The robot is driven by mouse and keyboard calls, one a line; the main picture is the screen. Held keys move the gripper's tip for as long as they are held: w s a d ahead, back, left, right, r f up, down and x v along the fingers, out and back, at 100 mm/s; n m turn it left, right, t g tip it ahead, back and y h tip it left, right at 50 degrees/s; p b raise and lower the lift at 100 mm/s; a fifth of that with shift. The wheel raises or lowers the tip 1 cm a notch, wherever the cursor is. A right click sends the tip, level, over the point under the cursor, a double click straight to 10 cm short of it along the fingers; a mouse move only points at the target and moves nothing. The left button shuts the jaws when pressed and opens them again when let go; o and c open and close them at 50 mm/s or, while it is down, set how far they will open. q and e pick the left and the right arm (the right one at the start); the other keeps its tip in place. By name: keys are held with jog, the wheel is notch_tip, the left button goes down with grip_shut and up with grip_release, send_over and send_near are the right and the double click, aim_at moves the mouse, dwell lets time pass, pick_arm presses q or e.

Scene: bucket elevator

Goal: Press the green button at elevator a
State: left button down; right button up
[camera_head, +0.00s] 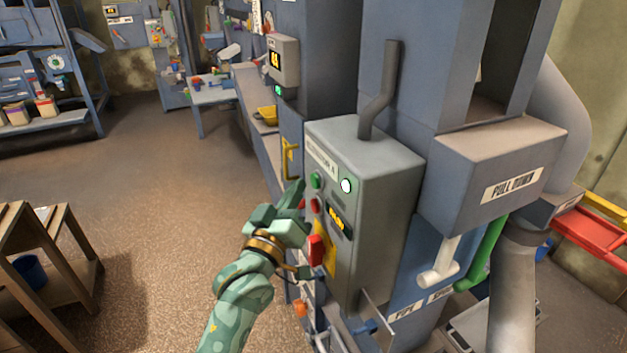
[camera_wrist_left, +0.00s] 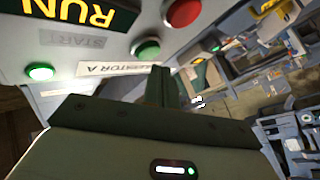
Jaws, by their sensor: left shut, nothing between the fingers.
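The grey control box (camera_head: 375,200) of elevator A stands right of centre in the head view, with a label (camera_head: 321,157) at its top. The round green button (camera_head: 315,181) sits below the label, above a red button (camera_head: 314,205). The wrist view shows the green button (camera_wrist_left: 147,50), the red button (camera_wrist_left: 183,12) and the label (camera_wrist_left: 110,67) close up. My left gripper (camera_head: 298,190) is shut and empty, its tips just beside the green button. In the wrist view the tips (camera_wrist_left: 163,85) appear just off the button; contact cannot be told. My right gripper is out of view.
The box's display (camera_wrist_left: 70,10) reads RUN, and a lamp (camera_wrist_left: 40,72) near the START label glows green. A large red switch (camera_head: 316,250) sits low on the box. A yellow handle (camera_head: 289,158) is behind it. Open floor (camera_head: 150,190) lies to the left.

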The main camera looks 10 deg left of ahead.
pick_arm(q)
jog(key=shift+s+a+p, duration=0.6)
jog(key=shift+s+a, duration=0.15)
jog(key=shift+a, duration=0.3)
jog(key=shift+s+a+p, duration=0.6)
jog(key=shift+s+a, duration=0.1)
jog(key=shift+a, duration=0.3)
